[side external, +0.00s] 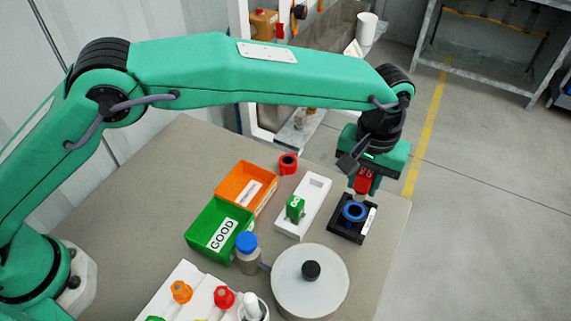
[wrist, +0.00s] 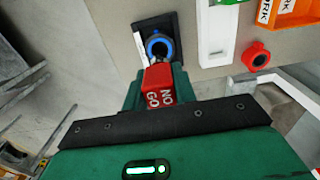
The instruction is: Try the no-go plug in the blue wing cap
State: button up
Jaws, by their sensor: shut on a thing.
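My gripper (side external: 368,168) is shut on the red no-go plug (side external: 363,181), at the right side of the table. In the wrist view the plug's red body (wrist: 160,92) reads NO GO between my green fingers. The blue wing cap (side external: 354,211) shows as a blue ring in a black square fixture (side external: 342,230); the ring also shows in the wrist view (wrist: 158,46). The plug is over the ring's far side in the side view, its tip close to the ring. I cannot tell whether they touch.
A white holder (side external: 313,189) with a green plug (side external: 295,208) stands left of the fixture. Further left are a green GOOD bin (side external: 205,246) and an orange bin (side external: 238,172). A red ring (side external: 288,163) lies behind. A round white turntable (side external: 300,290) is in front.

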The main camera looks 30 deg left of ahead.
aim_at(358, 201)
jog(key=shift+f, duration=2)
jog(key=shift+f, duration=1.35)
dwell(2.5)
dwell(0.5)
jog(key=o, duration=1.1)
jog(key=shift+r, duration=0.1)
jog(key=shift+r, duration=3.85)
